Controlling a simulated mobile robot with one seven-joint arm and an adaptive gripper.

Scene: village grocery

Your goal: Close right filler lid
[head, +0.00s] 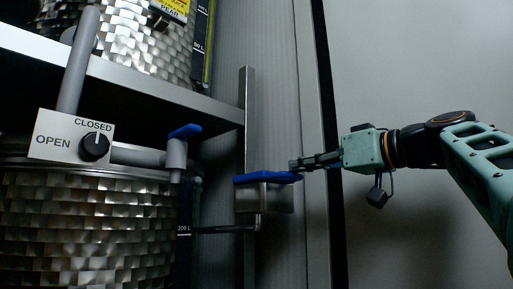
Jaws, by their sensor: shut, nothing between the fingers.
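A flat blue piece (262,179) lies roughly level over a small metal box (264,198) on an upright metal post (265,120). It looks like a filler lid, but I cannot tell for sure whether it is the right one or fully closed. A thin pipe (225,229) runs from under the box to the left. My gripper (294,165) is shut and empty, coming in from the right. Its fingertips are at the right end of the blue piece, just above it in the picture. I cannot tell whether they touch.
A shelf (120,80) holds another tank (135,35) above. The plain wall (420,60) at right is clear beyond my arm.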

